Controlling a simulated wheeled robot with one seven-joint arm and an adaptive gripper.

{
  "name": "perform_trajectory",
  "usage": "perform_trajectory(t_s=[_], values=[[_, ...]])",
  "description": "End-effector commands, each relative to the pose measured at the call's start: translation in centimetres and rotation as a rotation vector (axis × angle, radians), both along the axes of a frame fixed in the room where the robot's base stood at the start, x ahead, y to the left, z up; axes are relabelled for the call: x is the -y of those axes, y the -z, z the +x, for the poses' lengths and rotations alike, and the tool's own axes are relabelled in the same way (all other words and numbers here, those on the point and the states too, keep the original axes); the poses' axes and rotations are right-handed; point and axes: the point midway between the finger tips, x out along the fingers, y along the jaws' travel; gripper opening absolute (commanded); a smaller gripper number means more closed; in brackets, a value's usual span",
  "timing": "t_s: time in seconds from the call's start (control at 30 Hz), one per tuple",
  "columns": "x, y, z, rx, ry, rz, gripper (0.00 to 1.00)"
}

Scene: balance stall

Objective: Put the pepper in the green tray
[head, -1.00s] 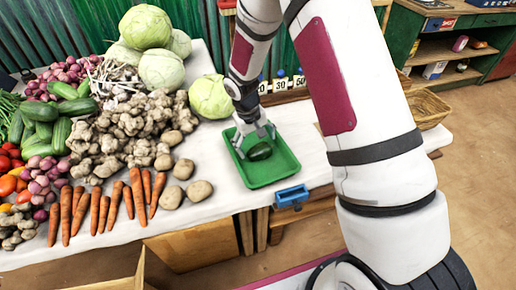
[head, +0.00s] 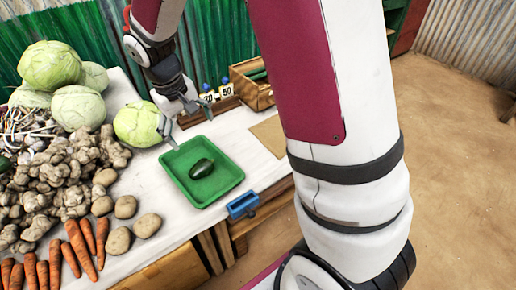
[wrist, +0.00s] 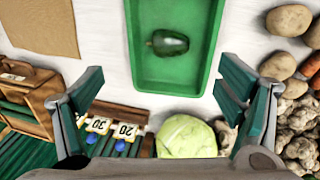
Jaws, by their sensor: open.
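The dark green pepper (head: 201,168) lies on the floor of the green tray (head: 226,185), near its middle. The pepper also shows in the wrist view (wrist: 167,43), inside the tray (wrist: 146,75) and apart from its walls. My gripper (head: 190,123) is above the table, behind the tray's far edge. In the wrist view my gripper (wrist: 165,85) has its two fingers wide apart with nothing between them. It does not touch the pepper.
Cabbages (head: 76,108), ginger, potatoes (head: 147,225) and carrots (head: 85,240) crowd the table's left. Number cards (head: 215,97) and a wooden crate (head: 250,85) stand behind the tray. A blue-handled object (head: 242,205) sits at the front edge.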

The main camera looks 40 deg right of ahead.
Motion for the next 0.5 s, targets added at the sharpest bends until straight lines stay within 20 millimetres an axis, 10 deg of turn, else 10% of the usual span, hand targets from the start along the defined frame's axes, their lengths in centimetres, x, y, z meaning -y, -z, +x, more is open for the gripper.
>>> perform_trajectory(t_s=[0.2,0.5], values=[[1.4,-7.8,-6.5,0.062,0.041,0.026,0.87],[2.1,-13.5,-17.0,0.137,0.079,0.088,0.87]])
